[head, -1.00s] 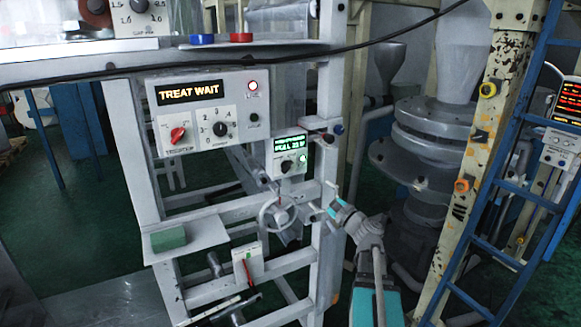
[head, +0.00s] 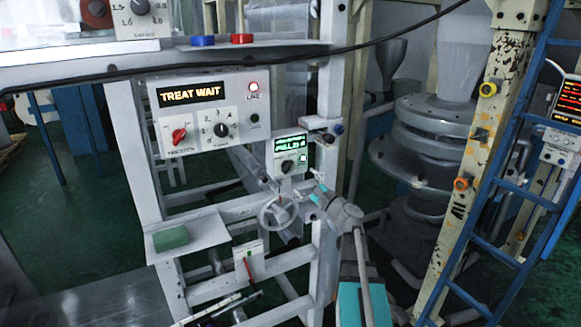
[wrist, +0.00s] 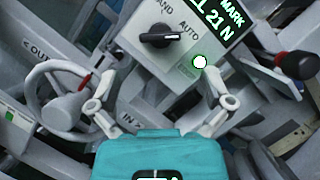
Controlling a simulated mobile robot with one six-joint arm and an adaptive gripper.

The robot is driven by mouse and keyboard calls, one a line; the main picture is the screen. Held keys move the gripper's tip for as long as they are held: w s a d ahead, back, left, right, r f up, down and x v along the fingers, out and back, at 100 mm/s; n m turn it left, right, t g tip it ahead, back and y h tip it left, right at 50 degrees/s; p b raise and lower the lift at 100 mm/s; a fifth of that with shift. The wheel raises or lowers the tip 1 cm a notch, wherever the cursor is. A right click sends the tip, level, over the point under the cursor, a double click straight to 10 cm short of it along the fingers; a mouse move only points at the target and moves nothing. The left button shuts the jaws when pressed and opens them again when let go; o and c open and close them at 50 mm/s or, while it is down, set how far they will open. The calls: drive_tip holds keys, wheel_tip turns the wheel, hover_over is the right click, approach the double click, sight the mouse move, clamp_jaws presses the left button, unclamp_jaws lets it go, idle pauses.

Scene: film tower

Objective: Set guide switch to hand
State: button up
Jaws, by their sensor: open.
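The guide switch is a black rotary knob on a small white panel box (head: 291,153) in the head view. In the wrist view the guide switch (wrist: 160,37) sits below the HAND and AUTO labels, HAND partly cut off. Its white pointer mark lies at the right end, towards AUTO. My gripper (wrist: 160,78) is open and empty, its two fingers apart below the panel, the knob ahead between them. They do not appear to touch the knob. In the head view my gripper (head: 317,192) is just below and right of the box; its fingertips are hard to make out.
A grey handwheel (head: 278,212) is below the box; it also shows left of my gripper in the wrist view (wrist: 62,100). A black-tipped lever (wrist: 298,65) is at right. A larger TREAT WAIT panel (head: 210,110) is up left. A blue ladder (head: 500,200) stands right.

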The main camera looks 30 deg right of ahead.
sight(290, 168)
drive_tip(key=shift+p+x, duration=0.8)
drive_tip(key=shift+x, duration=2.7)
drive_tip(key=c, duration=1.1)
drive_tip(key=shift+o, duration=0.2)
